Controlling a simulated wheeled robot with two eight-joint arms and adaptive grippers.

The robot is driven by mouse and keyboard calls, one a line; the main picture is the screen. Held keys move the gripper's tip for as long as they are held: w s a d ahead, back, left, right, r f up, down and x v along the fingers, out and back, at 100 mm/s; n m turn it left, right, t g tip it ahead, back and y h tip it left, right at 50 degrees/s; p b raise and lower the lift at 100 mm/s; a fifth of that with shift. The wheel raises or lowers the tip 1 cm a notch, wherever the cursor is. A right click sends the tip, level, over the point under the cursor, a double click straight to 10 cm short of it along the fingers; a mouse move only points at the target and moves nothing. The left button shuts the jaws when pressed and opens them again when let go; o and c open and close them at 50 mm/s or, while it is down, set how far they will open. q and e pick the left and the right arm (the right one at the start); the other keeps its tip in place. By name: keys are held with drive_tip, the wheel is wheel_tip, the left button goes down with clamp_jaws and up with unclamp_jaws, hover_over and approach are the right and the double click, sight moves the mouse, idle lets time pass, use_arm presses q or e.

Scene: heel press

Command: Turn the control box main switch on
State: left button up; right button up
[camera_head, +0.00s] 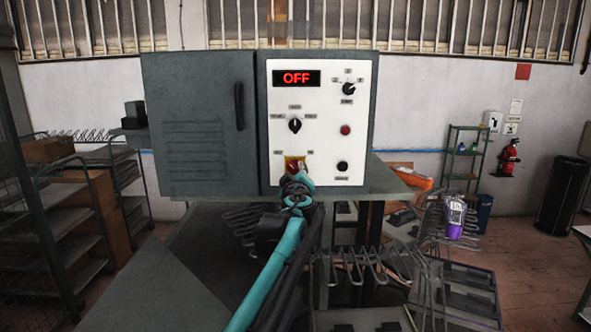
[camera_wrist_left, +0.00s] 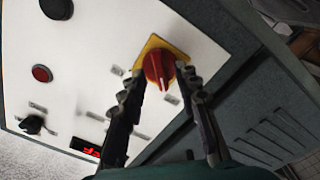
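The control box (camera_head: 200,125) has a white panel (camera_head: 335,125) whose display (camera_head: 296,78) reads OFF in red. The main switch is a red knob (camera_wrist_left: 157,68) on a yellow plate (camera_wrist_left: 168,44), low on the panel. In the head view the yellow plate (camera_head: 300,159) is partly covered by my left gripper (camera_head: 296,178). In the left wrist view the gripper (camera_wrist_left: 163,80) is open, with one finger on each side of the red knob. Small gaps seem to show between fingers and knob; contact is hard to judge. My right gripper is not in view.
The panel also has a black selector (camera_head: 295,125) above the switch, another knob (camera_head: 348,88), a red button (camera_head: 345,130) and a black button (camera_head: 342,166). Wire racks (camera_head: 375,265) stand below the box. A shelf (camera_head: 60,215) stands at left.

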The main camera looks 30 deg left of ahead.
sight(295, 169)
use_arm(q)
drive_tip(key=shift+x, duration=1.1)
drive_tip(key=shift+s, duration=0.1)
clamp_jaws()
